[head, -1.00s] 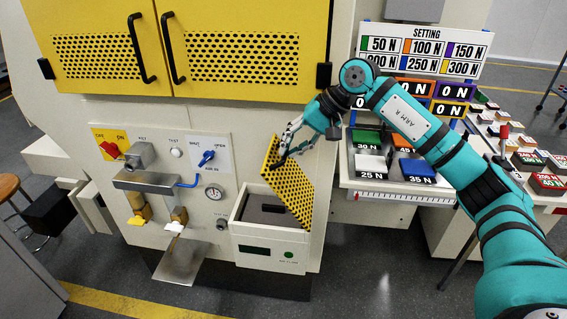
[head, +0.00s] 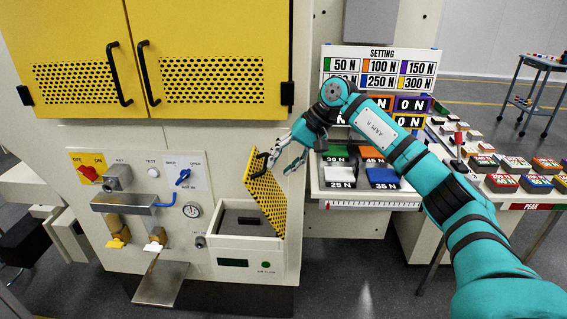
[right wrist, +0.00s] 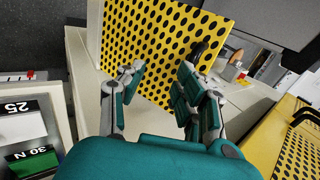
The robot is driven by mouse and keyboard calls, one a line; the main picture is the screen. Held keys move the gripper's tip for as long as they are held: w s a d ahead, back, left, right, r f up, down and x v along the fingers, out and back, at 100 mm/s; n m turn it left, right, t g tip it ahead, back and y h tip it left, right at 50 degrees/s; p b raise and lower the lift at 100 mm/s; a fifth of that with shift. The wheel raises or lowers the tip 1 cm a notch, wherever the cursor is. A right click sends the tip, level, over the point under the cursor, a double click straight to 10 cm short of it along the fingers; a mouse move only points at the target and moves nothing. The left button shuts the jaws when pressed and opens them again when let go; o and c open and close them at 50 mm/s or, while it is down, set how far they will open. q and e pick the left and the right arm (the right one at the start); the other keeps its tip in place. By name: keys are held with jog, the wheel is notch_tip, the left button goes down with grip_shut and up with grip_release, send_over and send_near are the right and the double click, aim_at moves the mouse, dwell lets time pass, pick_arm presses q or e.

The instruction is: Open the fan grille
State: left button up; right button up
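The fan grille (head: 266,200) is a yellow perforated panel with a black handle (head: 262,161). It stands raised and tilted at the right edge of an open-topped box on the machine front. My right gripper (head: 280,164) is just right of its upper part, fingers spread. In the right wrist view the fingers (right wrist: 162,72) are apart in front of the grille (right wrist: 165,40), with nothing seen between them. The handle (right wrist: 203,47) there lies beside the right finger; whether they touch I cannot tell. My left gripper is in no view.
The box (head: 238,246) has a dark interior. Above are two yellow perforated doors (head: 215,45) with black handles. A panel with red (head: 88,173) and blue (head: 184,177) switches is at left. A shelf of coloured weight blocks (head: 342,178) stands close right of the gripper.

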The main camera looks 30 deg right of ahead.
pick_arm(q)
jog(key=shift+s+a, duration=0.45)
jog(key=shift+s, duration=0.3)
pick_arm(e)
jog(key=v, duration=1.2)
jog(key=shift+r, duration=0.1)
jog(key=shift+c, duration=0.4)
